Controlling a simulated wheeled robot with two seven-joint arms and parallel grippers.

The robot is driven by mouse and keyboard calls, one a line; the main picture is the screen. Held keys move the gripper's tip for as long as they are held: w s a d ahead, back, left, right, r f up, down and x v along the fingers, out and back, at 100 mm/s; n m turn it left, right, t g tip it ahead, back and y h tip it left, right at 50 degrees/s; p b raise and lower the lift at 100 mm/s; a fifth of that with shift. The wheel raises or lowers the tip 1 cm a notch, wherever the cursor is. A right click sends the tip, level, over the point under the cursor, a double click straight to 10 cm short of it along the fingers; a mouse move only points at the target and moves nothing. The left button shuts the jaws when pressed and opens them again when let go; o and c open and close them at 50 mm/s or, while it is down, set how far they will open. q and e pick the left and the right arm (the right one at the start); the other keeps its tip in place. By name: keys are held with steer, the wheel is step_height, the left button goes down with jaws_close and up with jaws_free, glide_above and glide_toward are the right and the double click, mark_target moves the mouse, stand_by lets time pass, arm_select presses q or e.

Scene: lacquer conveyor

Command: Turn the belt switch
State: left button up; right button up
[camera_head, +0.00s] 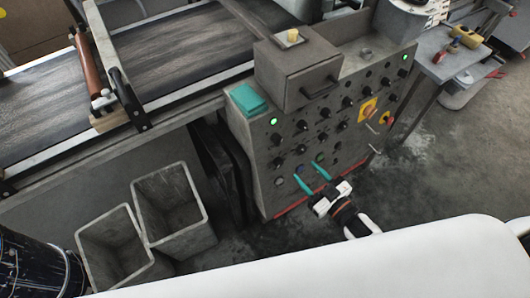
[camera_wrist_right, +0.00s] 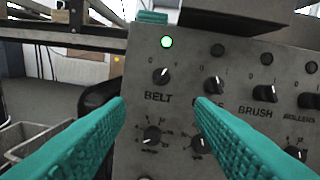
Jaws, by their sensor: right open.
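The belt switch (camera_wrist_right: 161,77) is a black knob with a white pointer mark, above the label BELT on the grey control panel (camera_wrist_right: 235,70). A green lamp (camera_wrist_right: 166,42) glows above it; the lamp also shows in the head view (camera_head: 274,121). My right gripper (camera_head: 312,178) is open in front of the lower part of the panel. In the right wrist view its two teal fingers (camera_wrist_right: 160,103) spread wide below the belt switch, with nothing between them. The switch appears apart from both fingers. My left gripper is not in view.
More knobs stand close beside the belt switch, including the BRUSH knob (camera_wrist_right: 266,88). A box with a handle (camera_head: 300,72) sits on the panel top. The conveyor belt (camera_head: 60,95) runs left. Two grey bins (camera_head: 118,250) stand on the floor below it.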

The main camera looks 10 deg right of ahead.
glide_toward(278, 140)
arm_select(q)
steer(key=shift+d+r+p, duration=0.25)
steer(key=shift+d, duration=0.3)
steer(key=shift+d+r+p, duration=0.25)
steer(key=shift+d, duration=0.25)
arm_select(e)
steer(key=x, duration=0.8)
steer(key=shift+w+f, duration=0.15)
steer(key=shift+f, duration=0.2)
steer(key=shift+d, duration=0.1)
steer(key=c, duration=1)
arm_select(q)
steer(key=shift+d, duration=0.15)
arm_select(e)
steer(key=shift+o, duration=0.2)
steer(key=shift+n, duration=0.4)
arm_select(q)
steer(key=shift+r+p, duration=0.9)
arm_select(e)
steer(key=n+g, duration=0.1)
steer(key=n, duration=0.5)
steer(key=n+g+y, duration=0.1)
steer(key=n, duration=0.5)
steer(key=shift+d+r, duration=0.15)
steer(key=shift+r, duration=0.05)
steer(key=shift+n, duration=0.3)
